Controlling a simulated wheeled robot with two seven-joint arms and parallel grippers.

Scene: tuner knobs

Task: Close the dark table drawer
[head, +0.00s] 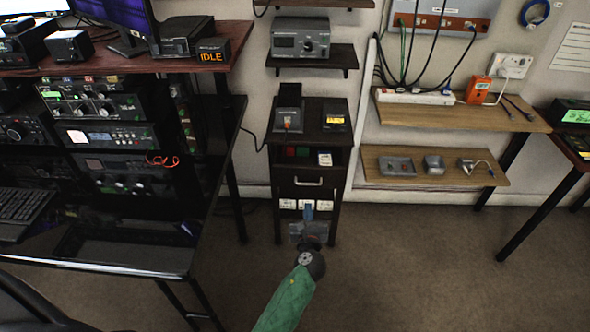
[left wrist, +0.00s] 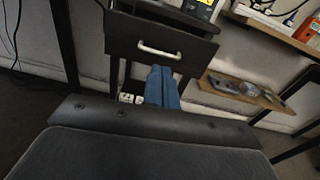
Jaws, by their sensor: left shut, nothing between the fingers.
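The dark drawer (head: 290,186) is in the narrow dark cabinet at the centre of the head view. Its front has a pale bar handle (head: 308,182). In the left wrist view the drawer front (left wrist: 125,40) fills the upper middle, with the handle (left wrist: 160,50) across it. The front seems to stand out from the cabinet; how far I cannot tell. My left gripper (head: 308,211), with blue fingers, is shut and empty, just below the handle in the head view. Its fingertips (left wrist: 163,72) overlap the lower edge of the drawer front; contact is unclear. My right gripper is out of view.
Small red and green items (head: 297,152) sit in the opening above the drawer. White items (head: 288,204) are on the shelf below. A black desk (head: 130,250) stands left, and a low wooden shelf (head: 430,175) is right. The floor in front is clear.

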